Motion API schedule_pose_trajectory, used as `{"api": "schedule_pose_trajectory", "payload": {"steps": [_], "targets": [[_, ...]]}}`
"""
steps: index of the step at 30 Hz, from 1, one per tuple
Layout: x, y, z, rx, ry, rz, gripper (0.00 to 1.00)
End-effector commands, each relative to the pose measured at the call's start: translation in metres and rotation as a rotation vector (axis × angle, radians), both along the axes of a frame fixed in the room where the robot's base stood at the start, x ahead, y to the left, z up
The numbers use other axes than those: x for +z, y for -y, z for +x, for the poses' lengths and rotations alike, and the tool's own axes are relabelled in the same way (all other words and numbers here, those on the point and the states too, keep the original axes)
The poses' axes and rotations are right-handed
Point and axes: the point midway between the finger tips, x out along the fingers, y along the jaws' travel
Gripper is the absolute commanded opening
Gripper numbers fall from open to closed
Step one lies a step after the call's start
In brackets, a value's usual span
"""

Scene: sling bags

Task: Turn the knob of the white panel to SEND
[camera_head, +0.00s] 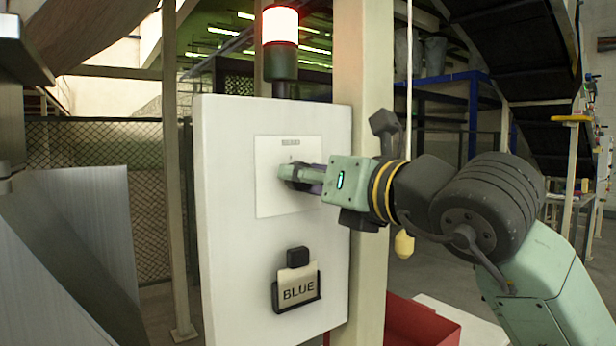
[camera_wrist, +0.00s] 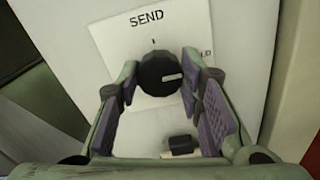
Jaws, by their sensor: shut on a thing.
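The white panel (camera_head: 222,200) stands upright on a post, with a white label plate (camera_head: 270,205) on its face. In the wrist view the round black knob (camera_wrist: 155,74) sits on the plate; its white mark points right, towards a partly hidden word ending in "LD". The word SEND (camera_wrist: 147,19) is printed above the knob, with a short tick under it. My gripper (camera_head: 287,171) reaches in from the right and is shut on the knob; its purple-padded fingers lie on either side in the wrist view (camera_wrist: 162,80). In the head view the gripper hides the knob.
Below on the panel is a holder with a card reading BLUE (camera_head: 298,291) and a small black block above it. A red-and-white lamp (camera_head: 280,28) stands behind the panel's top. A yellow-ended pull cord (camera_head: 404,243) hangs near my arm. A red bin (camera_head: 425,325) is low right.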

Motion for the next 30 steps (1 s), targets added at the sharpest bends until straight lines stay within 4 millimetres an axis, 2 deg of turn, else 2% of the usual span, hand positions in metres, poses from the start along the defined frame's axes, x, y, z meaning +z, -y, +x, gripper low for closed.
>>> {"api": "schedule_pose_trajectory", "payload": {"steps": [14, 30], "targets": [[-0.0019, 0.0001, -0.0001, -0.002, 0.048, -0.069, 0.06], [-0.0025, -0.0003, -0.0005, -0.003, 0.321, -0.443, 0.06]]}}
